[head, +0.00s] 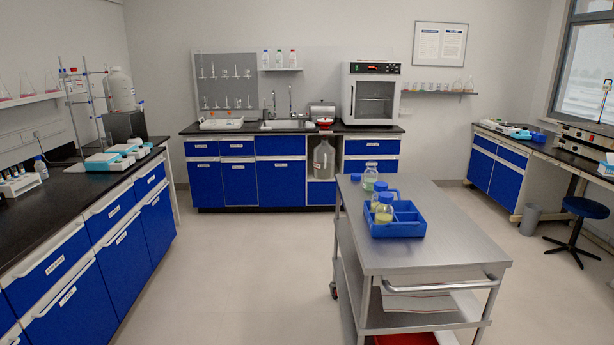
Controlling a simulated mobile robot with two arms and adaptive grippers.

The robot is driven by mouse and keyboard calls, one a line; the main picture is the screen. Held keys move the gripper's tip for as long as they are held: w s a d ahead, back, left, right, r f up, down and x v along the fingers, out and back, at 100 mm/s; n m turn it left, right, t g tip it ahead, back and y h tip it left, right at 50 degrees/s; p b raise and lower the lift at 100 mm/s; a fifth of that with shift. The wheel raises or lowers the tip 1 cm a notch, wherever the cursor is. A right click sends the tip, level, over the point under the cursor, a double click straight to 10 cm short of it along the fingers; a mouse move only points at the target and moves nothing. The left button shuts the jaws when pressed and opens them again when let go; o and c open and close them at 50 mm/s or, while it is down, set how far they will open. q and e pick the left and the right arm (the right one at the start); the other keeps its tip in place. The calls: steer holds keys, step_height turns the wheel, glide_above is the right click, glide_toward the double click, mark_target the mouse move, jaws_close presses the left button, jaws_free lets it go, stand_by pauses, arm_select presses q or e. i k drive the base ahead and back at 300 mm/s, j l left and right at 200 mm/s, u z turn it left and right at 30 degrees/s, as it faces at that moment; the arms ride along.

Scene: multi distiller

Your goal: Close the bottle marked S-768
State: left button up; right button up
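Several glass bottles with yellow-green liquid are on the steel cart in the head view. One bottle (370,178) stands at the cart's far end, and its clear neck shows no cap. A small blue cap (355,178) lies on the cart top just left of it. Another bottle (384,214) with a blue cap stands in the blue tray (402,231). Further blue at its back seems to be a cap on a partly hidden bottle. No marking S-768 is readable on any bottle. Neither of my grippers is in view.
The steel cart (445,245) stands on open floor, with a push handle (440,284) at its near end. Black-topped benches run along the left (80,195) and back (230,128). A blue stool (584,206) stands at the right. The cart's near top is clear.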

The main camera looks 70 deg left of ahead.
mark_target(371, 175)
steer(key=u, duration=1.85)
